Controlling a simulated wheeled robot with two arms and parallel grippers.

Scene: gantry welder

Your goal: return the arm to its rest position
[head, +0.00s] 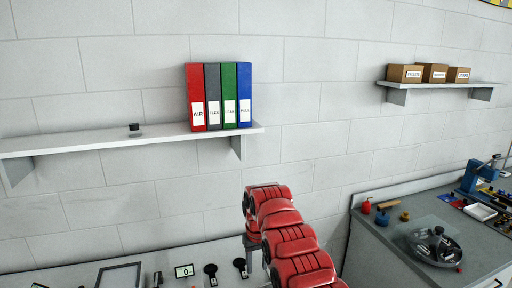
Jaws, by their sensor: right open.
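My red right arm (285,240) rises from the bottom edge, a little right of the middle, and bends over at its top in front of the wall. My right gripper (252,241) shows only as a small grey part beside the arm, low over the bench. It is open, and I see nothing held in it. Most of it is hidden by the arm's red links. My left arm and left gripper are not in view.
A wall shelf (60,146) holds several binders (213,97) and a small black item (134,130). The light bench (215,256) below holds a small display (184,271) and black tools. At right are a grey workbench (385,245) and a shelf with cardboard boxes (405,73).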

